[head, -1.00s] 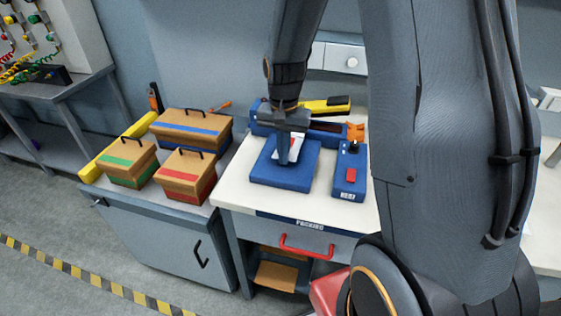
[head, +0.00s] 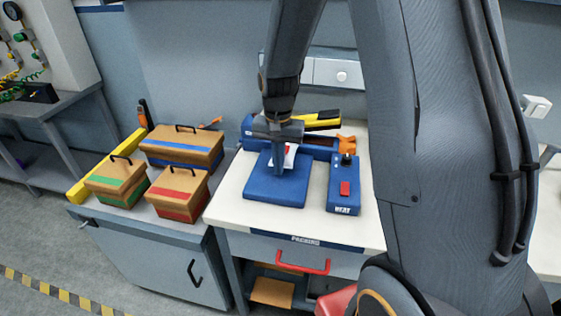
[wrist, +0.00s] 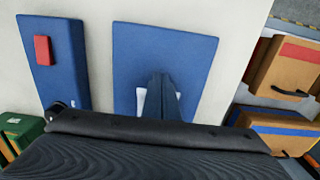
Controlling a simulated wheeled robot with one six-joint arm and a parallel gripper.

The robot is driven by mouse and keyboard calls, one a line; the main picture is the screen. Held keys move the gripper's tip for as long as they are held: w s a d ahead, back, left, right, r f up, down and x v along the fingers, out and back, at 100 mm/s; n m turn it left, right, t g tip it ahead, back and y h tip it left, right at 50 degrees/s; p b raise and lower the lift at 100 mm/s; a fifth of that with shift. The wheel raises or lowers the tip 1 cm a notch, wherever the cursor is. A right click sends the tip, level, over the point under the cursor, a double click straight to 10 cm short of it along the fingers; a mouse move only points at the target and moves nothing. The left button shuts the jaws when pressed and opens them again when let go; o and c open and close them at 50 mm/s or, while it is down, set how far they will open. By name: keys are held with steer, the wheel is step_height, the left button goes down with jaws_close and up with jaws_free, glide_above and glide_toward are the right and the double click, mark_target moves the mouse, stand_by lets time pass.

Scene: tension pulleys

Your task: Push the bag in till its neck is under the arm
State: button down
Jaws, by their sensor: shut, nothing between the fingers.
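A small white bag (head: 290,157) with a red mark lies at the back part of a blue platform (head: 272,192). White edges of the bag (wrist: 141,98) show on both sides of my fingers in the wrist view, and the rest is hidden. My gripper (head: 279,169) is shut, pointing down at the bag's front side; I cannot tell whether it touches. Behind the platform is the blue sealer body (head: 318,139), with a yellow and black arm (head: 322,118). The bag's neck and the gap under the arm are hidden behind my gripper.
A blue control box (head: 343,190) with a red button stands right of the platform. Boxes with green (head: 117,181), red (head: 179,192) and blue (head: 184,146) bands stand on the left cabinet. The white bench front (head: 290,225) is clear.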

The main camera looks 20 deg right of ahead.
steer(key=shift+s+a+r+p, duration=0.15)
steer(key=shift+s+a+r, duration=0.1)
steer(key=shift+s+a, duration=0.25)
steer(key=shift+s+a+r+p, duration=0.15)
steer(key=shift+s+a+r, duration=0.15)
steer(key=shift+s, duration=0.35)
step_height(320, 180, up, 8)
steer(key=b, duration=0.2)
steer(key=s+f+n, duration=0.2)
steer(key=s+n, duration=0.1)
steer(key=s, duration=0.4)
steer(key=s+f+n+t, duration=0.1)
steer(key=s+n, duration=0.2)
steer(key=s, duration=0.4)
steer(key=shift+d+f, duration=0.3)
steer(key=shift+f, duration=0.05)
steer(key=shift+s, duration=0.1)
